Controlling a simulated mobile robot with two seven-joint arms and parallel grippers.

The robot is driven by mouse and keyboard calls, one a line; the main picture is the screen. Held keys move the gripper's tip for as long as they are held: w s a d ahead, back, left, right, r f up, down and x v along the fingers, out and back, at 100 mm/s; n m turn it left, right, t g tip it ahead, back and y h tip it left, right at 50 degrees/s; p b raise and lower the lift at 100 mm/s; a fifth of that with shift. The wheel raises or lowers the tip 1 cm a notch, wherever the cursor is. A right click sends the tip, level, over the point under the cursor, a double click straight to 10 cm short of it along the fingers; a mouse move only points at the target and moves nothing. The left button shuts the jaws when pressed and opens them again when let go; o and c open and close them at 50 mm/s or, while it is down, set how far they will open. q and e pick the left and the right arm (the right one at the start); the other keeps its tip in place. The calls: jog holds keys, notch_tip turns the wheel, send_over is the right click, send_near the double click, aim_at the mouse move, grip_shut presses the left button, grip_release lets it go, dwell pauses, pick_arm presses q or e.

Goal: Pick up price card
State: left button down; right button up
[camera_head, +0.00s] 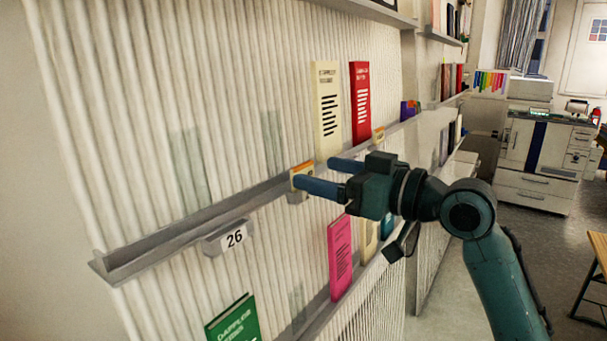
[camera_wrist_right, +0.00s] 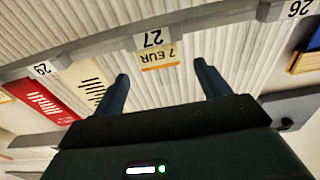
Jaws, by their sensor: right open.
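The price card (camera_head: 302,171) is small, white and orange, and stands at the front of the upper shelf ledge in the head view. The right wrist view shows it upside down, reading "7 EUR" (camera_wrist_right: 158,58), at the holder labelled 27 (camera_wrist_right: 152,38). My right gripper (camera_head: 315,173) is open, its blue fingers pointing left toward the ledge. One finger partly covers the card's lower part in the head view. In the right wrist view the card appears between and beyond the two open fingertips (camera_wrist_right: 161,72), with nothing held. My left gripper is not in view.
The shelf ledge (camera_head: 190,225) runs along the ribbed wall, with a tag 26 holder (camera_head: 233,237). A cream book (camera_head: 326,110) and a red book (camera_head: 360,100) stand behind my gripper. Below are a pink book (camera_head: 340,257) and a green book (camera_head: 232,320).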

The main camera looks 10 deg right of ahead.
aim_at(307, 168)
jog(key=shift+x, duration=1.2)
jog(key=c, duration=1)
